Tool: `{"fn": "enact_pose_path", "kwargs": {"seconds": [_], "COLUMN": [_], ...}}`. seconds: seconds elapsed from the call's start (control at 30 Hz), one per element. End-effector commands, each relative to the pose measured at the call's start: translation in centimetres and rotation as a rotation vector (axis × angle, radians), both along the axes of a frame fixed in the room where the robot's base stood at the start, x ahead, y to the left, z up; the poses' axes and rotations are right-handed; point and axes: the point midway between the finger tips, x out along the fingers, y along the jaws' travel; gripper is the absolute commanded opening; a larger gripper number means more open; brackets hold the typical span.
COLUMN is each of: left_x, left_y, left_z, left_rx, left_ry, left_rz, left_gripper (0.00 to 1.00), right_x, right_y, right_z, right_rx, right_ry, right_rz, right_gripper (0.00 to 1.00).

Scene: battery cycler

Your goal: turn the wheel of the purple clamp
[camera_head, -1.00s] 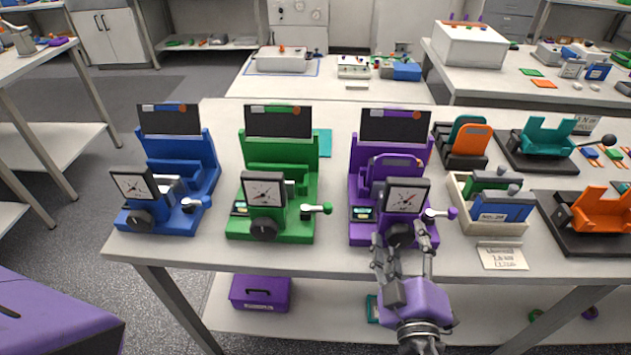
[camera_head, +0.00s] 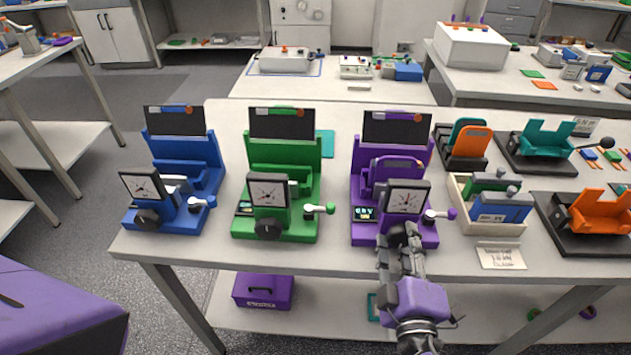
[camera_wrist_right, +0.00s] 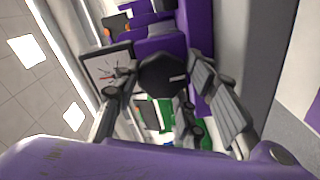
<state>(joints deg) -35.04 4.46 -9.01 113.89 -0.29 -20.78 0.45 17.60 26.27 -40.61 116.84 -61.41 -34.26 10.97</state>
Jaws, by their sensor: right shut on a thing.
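The purple clamp (camera_head: 432,228) stands at the front of the bench, with a dial (camera_head: 405,199) on its face and a purple-tipped lever (camera_head: 440,215) at its right. Its wheel is a dark knob (camera_head: 397,235) below the dial. It shows close up in the right wrist view (camera_wrist_right: 163,76), with a pale mark on its face. My right gripper (camera_head: 401,246) reaches in from the front, rolled over, and is shut on the wheel, one finger on each side. The fingers partly cover the wheel in the head view. My left gripper is not in view.
A green clamp (camera_head: 309,228) and a blue clamp (camera_head: 211,178) stand to the left. A cream tray (camera_head: 489,229) with green and blue blocks is close on the right, with a paper card (camera_head: 501,256) before it. A purple box (camera_head: 262,291) lies on the lower shelf.

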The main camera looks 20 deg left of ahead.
Motion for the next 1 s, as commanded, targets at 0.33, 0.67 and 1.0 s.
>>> {"fn": "enact_pose_path", "kwargs": {"seconds": [0.33, 0.67, 1.0], "left_x": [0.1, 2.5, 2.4], "left_y": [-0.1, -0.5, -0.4], "left_z": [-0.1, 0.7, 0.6], "left_rx": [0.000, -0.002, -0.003], "left_ry": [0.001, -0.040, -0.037], "left_rz": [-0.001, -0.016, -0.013], "left_gripper": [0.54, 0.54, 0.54], "right_x": [0.2, -0.5, -6.6], "right_y": [-0.1, -0.3, -2.3], "right_z": [0.5, 0.2, 0.1], "right_rx": [0.003, 0.004, 0.002], "right_ry": [-0.009, -0.003, -0.001], "right_rz": [-0.003, -0.002, -0.004], "right_gripper": [0.54, 0.54, 0.54]}}
